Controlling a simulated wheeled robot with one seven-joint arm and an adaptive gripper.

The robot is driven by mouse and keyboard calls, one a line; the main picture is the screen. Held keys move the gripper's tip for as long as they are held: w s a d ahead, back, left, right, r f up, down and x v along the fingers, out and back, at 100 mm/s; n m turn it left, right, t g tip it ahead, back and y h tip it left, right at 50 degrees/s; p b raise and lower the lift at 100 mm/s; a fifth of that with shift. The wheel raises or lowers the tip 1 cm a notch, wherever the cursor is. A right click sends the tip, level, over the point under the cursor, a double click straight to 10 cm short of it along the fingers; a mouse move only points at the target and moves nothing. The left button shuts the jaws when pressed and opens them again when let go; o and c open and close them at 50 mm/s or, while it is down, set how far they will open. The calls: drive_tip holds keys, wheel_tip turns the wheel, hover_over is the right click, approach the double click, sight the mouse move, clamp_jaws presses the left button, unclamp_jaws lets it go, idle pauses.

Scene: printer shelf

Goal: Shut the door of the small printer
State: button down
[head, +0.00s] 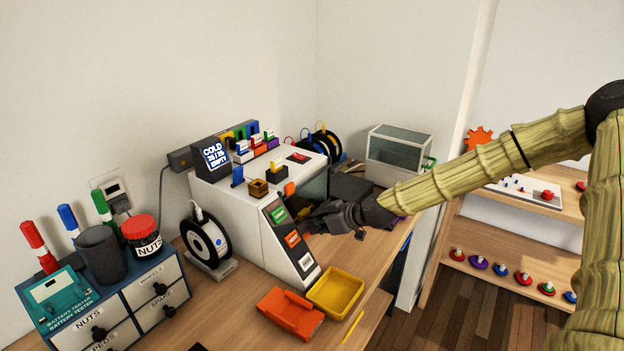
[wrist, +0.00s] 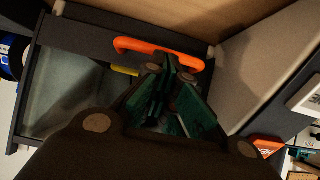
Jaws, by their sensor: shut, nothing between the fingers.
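The small printer (head: 240,215) is a white box on the bench with a lit display (head: 215,154) reading COLD and EMPTY. Its sloped front panel carries green, orange and white labels. In the wrist view its door (wrist: 75,35) shows as a dark frame around a glassy pane, with an orange handle (wrist: 150,47). How far the door stands open I cannot tell. My gripper (head: 322,218) is in front of the printer's right side; in the wrist view its green-padded fingers (wrist: 172,85) are together and empty, just below the handle. Whether they touch it I cannot tell.
A yellow tray (head: 336,289) and an orange case (head: 291,313) lie before the printer. A spool (head: 205,238) stands at its left. A glass-sided white box (head: 398,152) stands behind. Blocks and small parts sit on the printer's top. Shelves (head: 510,271) stand at the right.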

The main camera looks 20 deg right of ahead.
drive_tip(key=shift+r, duration=0.1)
drive_tip(key=shift+r, duration=0.3)
drive_tip(key=w+r+v, duration=0.1)
drive_tip(key=v, duration=1.1)
drive_tip(key=shift+s+a+r+p, duration=0.15)
drive_tip(key=shift+a+r+p, duration=0.15)
drive_tip(key=shift+r, duration=0.2)
